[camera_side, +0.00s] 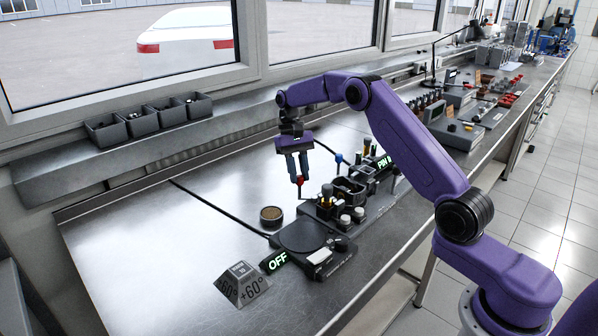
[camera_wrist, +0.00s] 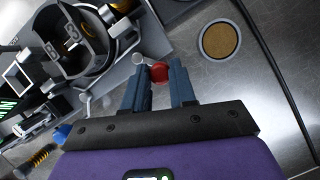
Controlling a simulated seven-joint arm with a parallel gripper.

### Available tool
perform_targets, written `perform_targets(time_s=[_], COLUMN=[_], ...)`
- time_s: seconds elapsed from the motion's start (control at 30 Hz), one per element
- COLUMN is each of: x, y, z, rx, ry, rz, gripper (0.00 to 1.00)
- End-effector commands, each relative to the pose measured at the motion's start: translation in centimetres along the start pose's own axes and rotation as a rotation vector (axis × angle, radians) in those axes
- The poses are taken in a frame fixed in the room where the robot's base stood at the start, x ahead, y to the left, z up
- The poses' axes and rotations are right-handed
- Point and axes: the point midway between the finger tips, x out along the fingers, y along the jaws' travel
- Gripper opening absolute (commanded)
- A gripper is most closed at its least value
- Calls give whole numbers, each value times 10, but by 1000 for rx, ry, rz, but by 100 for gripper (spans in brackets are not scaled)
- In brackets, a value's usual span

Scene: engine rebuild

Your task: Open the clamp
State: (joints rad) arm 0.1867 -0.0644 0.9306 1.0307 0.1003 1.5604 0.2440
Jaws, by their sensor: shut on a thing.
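The clamp's lever ends in a red ball knob (camera_side: 299,180), which also shows in the wrist view (camera_wrist: 159,72). In the wrist view its thin metal arm (camera_wrist: 141,60) runs from the knob to the grey fixture (camera_wrist: 157,30). My gripper (camera_side: 298,177) points down at the knob. In the wrist view my gripper's blue-grey fingers (camera_wrist: 159,80) stand on either side of the knob, shut on it. The far sides of the knob are hidden by the fingers. In the side view the fixture with a dark holder (camera_side: 347,190) stands just right of the knob.
A blue-knobbed lever (camera_side: 338,158) stands behind the fixture. A round tin (camera_side: 271,216), a dark round plate (camera_side: 302,234), an "OFF" sign (camera_side: 277,262) and a "60°" block (camera_side: 242,285) are nearby. Small bins (camera_side: 140,121) line the ledge. The bench at left is clear.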

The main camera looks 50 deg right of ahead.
Motion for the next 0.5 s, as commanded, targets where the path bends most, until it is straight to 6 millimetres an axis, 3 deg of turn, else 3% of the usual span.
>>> perform_targets(time_s=[0.43, 0.47, 0.5], x=[0, 0, 0], y=[-1, -1, -1], z=[1, 1, 1], rx=[-11, -11, -10], ry=[-2, -2, -2], rz=[5, 5, 5], gripper=[0, 35, 48])
